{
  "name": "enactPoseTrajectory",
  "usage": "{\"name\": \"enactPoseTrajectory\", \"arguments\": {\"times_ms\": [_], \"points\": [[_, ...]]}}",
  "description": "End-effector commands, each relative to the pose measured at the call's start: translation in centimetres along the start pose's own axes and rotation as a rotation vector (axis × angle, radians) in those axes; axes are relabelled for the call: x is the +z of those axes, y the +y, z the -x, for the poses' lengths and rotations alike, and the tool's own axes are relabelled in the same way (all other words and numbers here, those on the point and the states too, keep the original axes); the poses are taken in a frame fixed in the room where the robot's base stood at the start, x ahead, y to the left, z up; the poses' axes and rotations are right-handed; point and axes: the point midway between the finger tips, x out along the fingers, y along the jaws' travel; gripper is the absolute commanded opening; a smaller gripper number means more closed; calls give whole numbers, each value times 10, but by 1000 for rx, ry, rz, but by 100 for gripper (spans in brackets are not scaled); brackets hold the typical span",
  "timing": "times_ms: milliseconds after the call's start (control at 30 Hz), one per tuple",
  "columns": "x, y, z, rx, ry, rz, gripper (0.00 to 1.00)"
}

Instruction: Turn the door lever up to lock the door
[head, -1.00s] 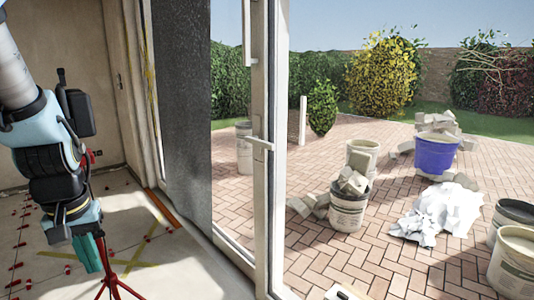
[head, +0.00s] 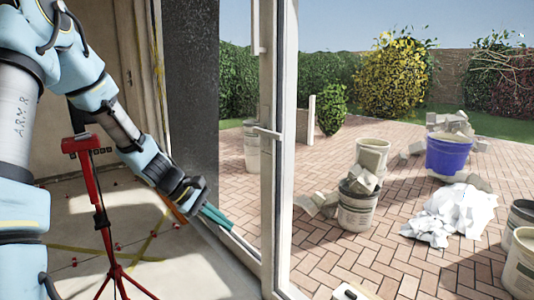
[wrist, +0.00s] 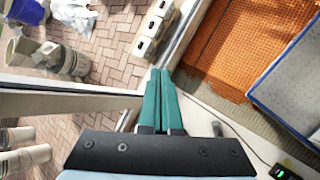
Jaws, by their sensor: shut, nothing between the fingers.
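The white door lever (head: 268,132) sits on the edge of the white-framed glass door (head: 267,210) in the head view. It lies roughly level, with a slight tilt. My gripper (head: 228,222) is below and to the left of the lever, apart from it in the picture. Its teal fingers are together and hold nothing. The wrist view shows the closed fingers (wrist: 160,75) pointing toward a pale frame edge. I cannot make out the lever in the wrist view.
A red tripod (head: 100,210) stands left of my gripper. Outside are a bucket of rubble (head: 356,212), a blue tub (head: 447,157) and a white crumpled heap (head: 452,212) on brick paving. The wrist view shows orange matting (wrist: 240,40) and a blue-edged panel (wrist: 295,90).

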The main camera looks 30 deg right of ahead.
Motion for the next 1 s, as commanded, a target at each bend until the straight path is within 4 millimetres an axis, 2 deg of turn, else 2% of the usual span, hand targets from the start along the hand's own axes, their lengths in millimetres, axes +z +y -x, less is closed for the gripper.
{"name": "enactPoseTrajectory", "arguments": {"times_ms": [33,100,167,200,300,400,500,600,1000], "points": [[-4,23,-24,84,-82,80,0],[-5,63,-43,212,-199,197,0],[-8,98,-52,324,-301,299,0],[-12,120,-54,398,-368,367,0],[-28,169,-49,572,-523,524,0],[-49,202,-36,714,-646,651,0],[-67,222,-23,814,-729,738,0],[-79,232,-15,869,-773,784,0],[-81,236,-12,885,-786,799,0]]}}
